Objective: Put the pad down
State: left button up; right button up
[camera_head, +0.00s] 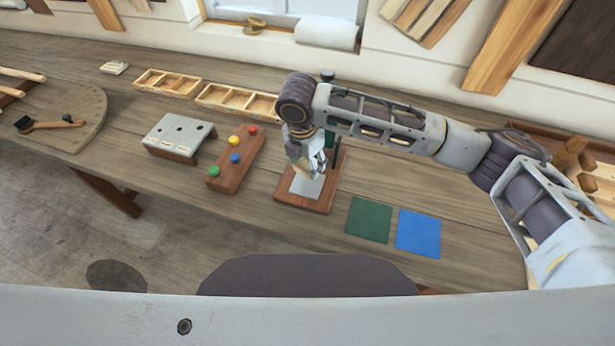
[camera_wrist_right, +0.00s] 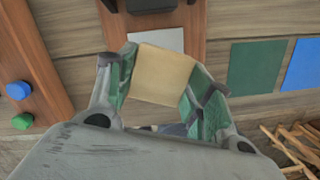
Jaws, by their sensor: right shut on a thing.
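A tan square pad (camera_wrist_right: 160,74) is held between the fingers of my right gripper (camera_wrist_right: 157,88). In the head view my right gripper (camera_head: 316,172) hangs over a wooden board with a light grey plate (camera_head: 305,187), and hides most of the pad. In the wrist view the pad covers the near part of the grey plate (camera_wrist_right: 157,39); I cannot tell how large the gap below it is. A green square (camera_head: 369,219) and a blue square (camera_head: 418,233) lie flat on the bench to the right of the board. My left gripper is not in view.
Left of the board stand a wooden strip with coloured knobs (camera_head: 237,160) and a grey panel with holes (camera_head: 178,134). Divided wooden trays (camera_head: 168,83) lie behind. A dark post rises at the board's back. Bare bench surrounds the green and blue squares.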

aim_at(307, 164)
jog(key=shift+f, duration=1.7)
jog(key=shift+f+p, duration=0.35)
jog(key=shift+f, duration=1.55)
jog(key=o, duration=1)
jog(key=shift+f, duration=0.1)
jog(key=r, duration=0.4)
jog(key=r+b, duration=0.1)
jog(key=r, duration=0.3)
jog(key=s+a+r, duration=0.1)
jog(key=r, duration=0.3)
jog(key=shift+r, duration=0.1)
